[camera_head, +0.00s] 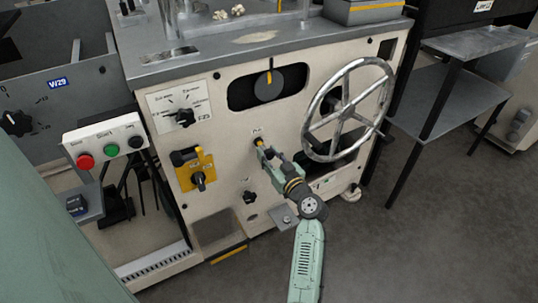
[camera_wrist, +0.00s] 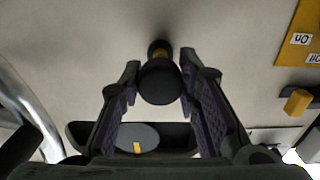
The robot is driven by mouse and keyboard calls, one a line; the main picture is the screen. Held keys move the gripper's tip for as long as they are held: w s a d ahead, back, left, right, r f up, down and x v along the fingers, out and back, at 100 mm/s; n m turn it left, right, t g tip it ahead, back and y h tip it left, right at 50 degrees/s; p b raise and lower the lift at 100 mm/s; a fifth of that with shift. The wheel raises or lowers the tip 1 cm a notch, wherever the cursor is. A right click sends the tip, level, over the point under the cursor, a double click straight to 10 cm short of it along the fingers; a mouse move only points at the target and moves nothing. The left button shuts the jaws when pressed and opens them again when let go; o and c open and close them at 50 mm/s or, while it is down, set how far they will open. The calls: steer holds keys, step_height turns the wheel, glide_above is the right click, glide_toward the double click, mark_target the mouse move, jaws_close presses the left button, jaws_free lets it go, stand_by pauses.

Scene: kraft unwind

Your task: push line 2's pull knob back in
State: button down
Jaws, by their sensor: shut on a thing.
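The pull knob (camera_wrist: 160,82) has a round black head, with a yellow band showing on its stem between the head and the cream panel. In the head view the knob (camera_head: 259,141) sits in the middle of the machine's front, under a small label too small to read. My gripper (camera_head: 266,150) reaches it from the lower right. In the wrist view my gripper (camera_wrist: 160,74) has one finger on either side of the black head and is shut on it. The fingertips partly cover the knob in the head view.
A large metal handwheel (camera_head: 314,128) stands close to the right of my gripper. A yellow plate with a rotary switch (camera_head: 198,178) is at the left. A small black knob (camera_head: 250,197) is below. A dark dial (camera_head: 267,86) sits in a recess above. Open floor lies at the lower right.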

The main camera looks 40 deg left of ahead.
mark_target(264, 148)
steer(key=shift+a, duration=0.1)
steer(key=b+x, duration=0.2)
steer(key=x, duration=0.1)
steer(key=shift+r, duration=0.1)
steer(key=c, duration=1.2)
jaws_free()
steer(key=shift+a, duration=0.15)
steer(key=v, duration=1.2)
steer(key=shift+w, duration=0.1)
